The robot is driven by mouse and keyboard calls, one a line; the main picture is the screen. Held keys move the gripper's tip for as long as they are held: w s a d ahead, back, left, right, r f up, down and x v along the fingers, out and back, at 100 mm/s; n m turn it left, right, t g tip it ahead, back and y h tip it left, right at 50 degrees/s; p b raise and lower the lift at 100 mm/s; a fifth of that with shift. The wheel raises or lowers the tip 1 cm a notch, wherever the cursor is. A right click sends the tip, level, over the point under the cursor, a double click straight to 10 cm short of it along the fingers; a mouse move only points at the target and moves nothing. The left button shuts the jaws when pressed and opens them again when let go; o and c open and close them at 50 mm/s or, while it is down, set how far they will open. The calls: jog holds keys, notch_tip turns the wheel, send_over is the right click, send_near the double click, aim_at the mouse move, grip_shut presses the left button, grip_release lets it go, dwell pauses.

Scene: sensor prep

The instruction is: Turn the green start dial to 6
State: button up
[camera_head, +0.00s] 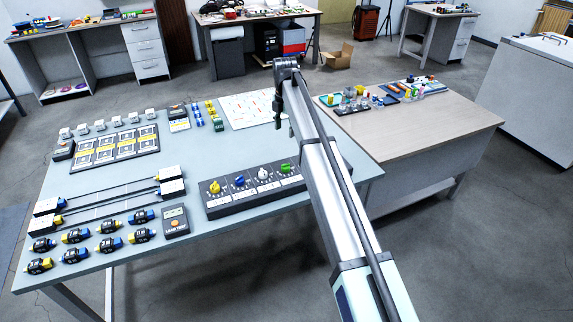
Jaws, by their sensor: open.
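The green start dial (286,168) is the rightmost of the knobs on a dark dial panel (228,208) on the blue-grey table. It stands just left of my arm. Its pointer and numbers are too small to read. My gripper (279,125) hangs down from the end of my arm, behind the panel in this view and above the table. It appears small and dark, apart from the dial. It is open, and I see nothing held in it.
Yellow (215,187), blue (239,181) and white (263,174) dials share the panel. A small box labelled leak test (175,220) and several black connectors lie to the left. A white board (247,108) lies behind. A wooden table (440,125) adjoins at right.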

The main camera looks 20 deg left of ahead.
aim_at(286, 167)
notch_tip(286, 167, down, 17)
jog(key=p, duration=0.4)
jog(key=shift+d+f+p, duration=0.1)
jog(key=shift+f+p, duration=0.05)
jog(key=shift+p, duration=0.15)
jog(key=c, duration=1.2)
